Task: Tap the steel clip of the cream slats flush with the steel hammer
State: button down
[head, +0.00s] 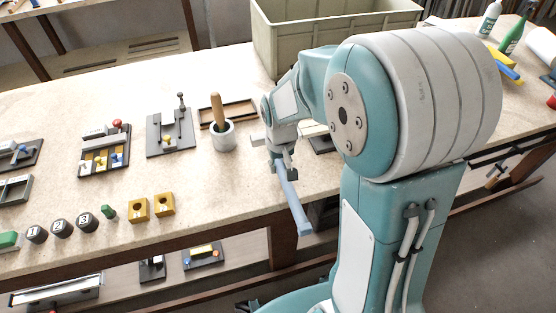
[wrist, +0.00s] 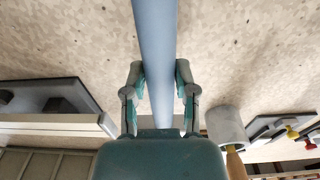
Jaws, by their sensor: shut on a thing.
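My gripper (head: 282,165) is shut on a long light blue bar (head: 294,205), which slopes down past the table's front edge. In the wrist view the bar (wrist: 155,45) runs between both fingers and out of the top of the picture. No hammer head shows on it, so I cannot tell whether it is the steel hammer. A pale cream slat-like strip (wrist: 50,123) lies by a dark plate at left in the wrist view, apart from my gripper. In the head view my arm partly hides that area. I cannot make out the steel clip for certain.
A grey cup (head: 222,137) with a wooden-handled tool stands left of my gripper. Behind it are a shallow wooden tray (head: 240,110) and a large green-grey crate (head: 265,45). Several small fixtures and yellow blocks (head: 164,205) stand farther left. Bare tabletop lies between.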

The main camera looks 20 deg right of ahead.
dwell(0.4)
jog(key=d, duration=0.4)
jog(key=shift+d, duration=0.3)
jog(key=shift+a+r, duration=0.15)
jog(key=shift+a, duration=1.25)
jog(key=shift+a, duration=0.15)
jog(key=shift+a, duration=0.55)
